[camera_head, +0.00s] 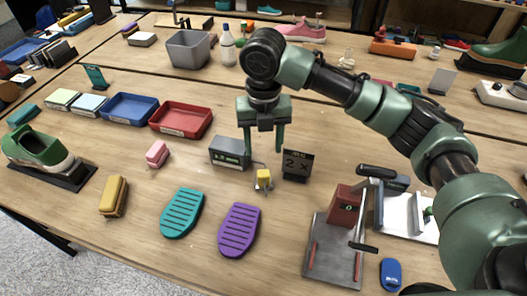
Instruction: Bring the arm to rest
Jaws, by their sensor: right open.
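My right arm comes in from the right and reaches over the middle of the wooden table (130,235). My right gripper (262,150) points down, open, with its two green fingers apart and nothing visible between them. It hangs above or near a grey box with a display (230,152); I cannot tell its exact height. A small yellow-topped item (264,179) and a black sign reading "2 X" (297,165) stand near its fingertips. My left gripper is not in view.
A teal sole (182,212) and a purple sole (240,229) lie in front. Blue (130,123) and red (181,133) trays stand left. A green shoe (38,149) is far left. A metal press-like fixture (335,262) stands front right. The table's front left is mostly clear.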

